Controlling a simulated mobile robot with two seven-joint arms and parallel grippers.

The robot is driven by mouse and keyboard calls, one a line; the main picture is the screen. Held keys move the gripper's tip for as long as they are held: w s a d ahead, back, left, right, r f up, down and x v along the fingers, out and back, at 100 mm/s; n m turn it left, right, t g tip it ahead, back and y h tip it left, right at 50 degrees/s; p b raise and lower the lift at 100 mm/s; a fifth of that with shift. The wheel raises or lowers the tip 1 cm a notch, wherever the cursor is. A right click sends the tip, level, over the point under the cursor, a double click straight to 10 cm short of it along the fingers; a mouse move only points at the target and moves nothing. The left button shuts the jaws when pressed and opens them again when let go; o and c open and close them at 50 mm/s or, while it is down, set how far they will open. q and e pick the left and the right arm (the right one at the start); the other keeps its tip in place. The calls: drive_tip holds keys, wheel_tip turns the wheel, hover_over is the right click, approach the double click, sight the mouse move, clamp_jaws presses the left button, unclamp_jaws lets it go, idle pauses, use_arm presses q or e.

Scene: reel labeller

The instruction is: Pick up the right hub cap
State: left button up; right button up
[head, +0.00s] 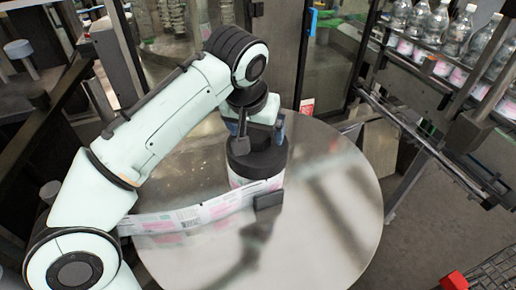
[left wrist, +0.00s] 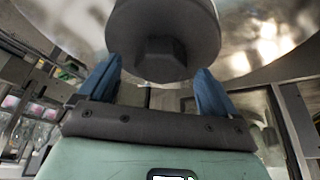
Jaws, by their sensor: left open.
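The hub cap (head: 258,160) is a dark round disc on top of a label reel (head: 243,182) on the round metal table. In the left wrist view the dark cap (left wrist: 165,20) fills the top middle, with a faceted knob (left wrist: 166,58) on it. My left gripper (head: 257,130) is right over the cap and partly hides it. In the left wrist view its blue fingers (left wrist: 158,72) are open, one on each side of the knob, with gaps showing. My right gripper is not in view.
A printed label strip (head: 200,215) runs from the reel across the round table (head: 330,200) to the left, past a small dark block (head: 268,200). Bottles (head: 435,28) stand on a conveyor at the upper right. The table's right side is clear.

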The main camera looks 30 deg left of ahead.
use_arm(q)
drive_tip(key=shift+a+f, duration=0.1)
drive_tip(key=shift+f, duration=0.5)
drive_tip(key=shift+w, duration=0.1)
drive_tip(key=shift+w, duration=0.1)
drive_tip(key=c, duration=1.3)
drive_tip(key=shift+c, duration=0.3)
drive_tip(key=shift+r, duration=0.1)
